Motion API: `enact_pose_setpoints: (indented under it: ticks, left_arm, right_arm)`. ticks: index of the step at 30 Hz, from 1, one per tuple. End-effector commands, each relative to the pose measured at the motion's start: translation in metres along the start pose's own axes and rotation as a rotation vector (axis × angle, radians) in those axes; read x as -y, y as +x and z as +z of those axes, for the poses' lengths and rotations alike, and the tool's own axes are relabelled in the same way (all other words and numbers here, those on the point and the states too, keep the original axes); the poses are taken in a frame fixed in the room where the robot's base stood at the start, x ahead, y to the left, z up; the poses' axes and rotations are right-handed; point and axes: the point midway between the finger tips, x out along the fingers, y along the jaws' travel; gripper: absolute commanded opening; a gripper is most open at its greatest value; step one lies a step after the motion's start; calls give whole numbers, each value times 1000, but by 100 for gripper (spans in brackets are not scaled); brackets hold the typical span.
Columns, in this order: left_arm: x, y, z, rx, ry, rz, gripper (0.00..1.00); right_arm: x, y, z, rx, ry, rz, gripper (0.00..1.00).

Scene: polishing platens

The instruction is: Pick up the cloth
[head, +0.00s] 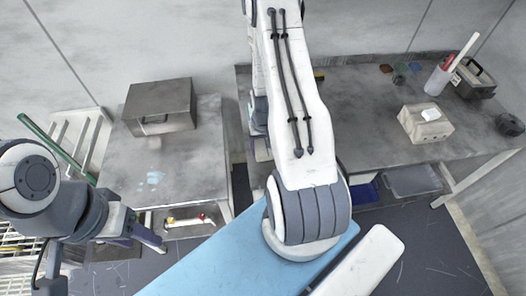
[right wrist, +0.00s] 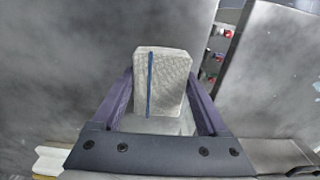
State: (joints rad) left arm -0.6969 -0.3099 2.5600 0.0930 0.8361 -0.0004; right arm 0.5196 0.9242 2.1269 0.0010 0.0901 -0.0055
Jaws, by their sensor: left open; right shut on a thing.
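In the right wrist view, a pale grey, woven-looking folded piece with a dark blue stripe, which looks like the cloth (right wrist: 174,82), stands between the purple fingers of my right gripper (right wrist: 160,76). The gripper is shut on it, with a finger at each side. In the head view my right arm hides most of that gripper and the cloth cannot be made out. My left gripper (head: 147,237) is open at the lower left, by the front edge of the left bench, and nothing shows in it.
A grey metal box (head: 160,106) stands on the left bench (head: 190,178). The right bench (head: 350,110) holds a tissue box (head: 425,123), a toolbox (head: 474,80) and a white container (head: 440,78). A grey tray (head: 412,181) sits below its front edge.

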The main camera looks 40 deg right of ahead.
Motion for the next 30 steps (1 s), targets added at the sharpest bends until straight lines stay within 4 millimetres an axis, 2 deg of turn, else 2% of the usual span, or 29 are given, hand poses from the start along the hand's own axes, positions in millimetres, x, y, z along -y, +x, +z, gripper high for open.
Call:
enact_pose_setpoints:
  ticks: [3, 12, 18, 24, 30]
  left_arm:
    - [0, 7, 0, 0, 0, 0, 50]
    - [1, 20, 1, 0, 0, 0, 50]
    - [2, 24, 1, 0, 0, 0, 50]
    - [2, 25, 1, 0, 0, 0, 50]
    - [2, 24, 1, 0, 0, 0, 50]
  right_arm:
    - [0, -22, -2, -7, 0, 0, 22]
    - [-70, -61, 14, -4, 8, 1, 22]
    - [-101, -81, 21, -3, 4, 1, 22]
    - [-114, -89, 24, 0, 2, 0, 22]
    - [-114, -90, 24, 1, -1, 0, 22]
